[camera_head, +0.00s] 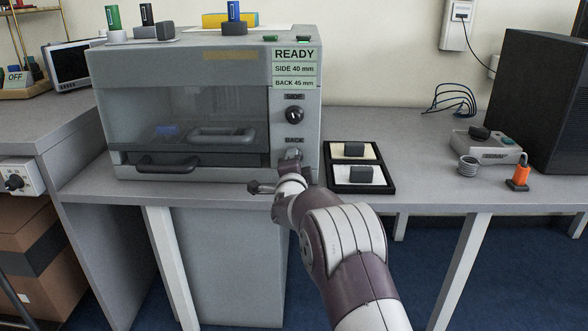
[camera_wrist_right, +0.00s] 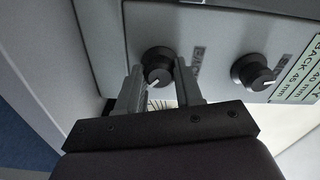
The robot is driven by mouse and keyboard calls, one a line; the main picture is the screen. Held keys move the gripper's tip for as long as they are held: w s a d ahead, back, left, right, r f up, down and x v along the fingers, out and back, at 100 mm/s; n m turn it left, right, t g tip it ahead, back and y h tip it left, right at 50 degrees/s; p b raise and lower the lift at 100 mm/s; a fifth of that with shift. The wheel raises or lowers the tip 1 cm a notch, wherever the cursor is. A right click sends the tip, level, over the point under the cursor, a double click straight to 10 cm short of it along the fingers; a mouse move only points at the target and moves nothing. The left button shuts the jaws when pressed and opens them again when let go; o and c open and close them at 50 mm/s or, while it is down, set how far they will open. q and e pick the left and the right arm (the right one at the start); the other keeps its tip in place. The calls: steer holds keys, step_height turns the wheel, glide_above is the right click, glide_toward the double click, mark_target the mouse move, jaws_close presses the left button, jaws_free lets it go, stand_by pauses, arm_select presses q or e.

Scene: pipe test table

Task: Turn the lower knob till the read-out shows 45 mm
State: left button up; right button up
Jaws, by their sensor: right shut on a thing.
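The grey test cabinet (camera_head: 215,110) stands on the bench, with a read-out (camera_head: 295,69) at its upper right. It reads READY, SIDE 40 mm and BACK 45 mm. The upper knob (camera_head: 295,114), labelled SIDE, is free; it also shows in the right wrist view (camera_wrist_right: 252,70). The lower knob (camera_wrist_right: 157,60), labelled BACK, is black with a pale pointer mark. My right gripper (camera_wrist_right: 160,70) is shut on it, one finger on each side. In the head view my gripper and wrist mostly hide this knob. My left gripper is in neither view.
A black tray (camera_head: 328,183) with two dark blocks on pale pads lies just right of the cabinet. The cabinet's door handle (camera_head: 166,165) projects left of my right gripper.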

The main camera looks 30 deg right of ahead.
steer(key=shift+f, duration=0.15)
stand_by(0.4)
steer(key=o, duration=1)
steer(key=shift+o, duration=0.2)
steer(key=shift+s+a, duration=0.1)
steer(key=shift+s+a+r, duration=0.2)
steer(key=shift+s, duration=0.1)
steer(key=p+v, duration=0.2)
steer(key=v, duration=0.9)
steer(key=shift+s+a, duration=0.25)
steer(key=shift+s, duration=0.1)
steer(key=shift+f, duration=0.15)
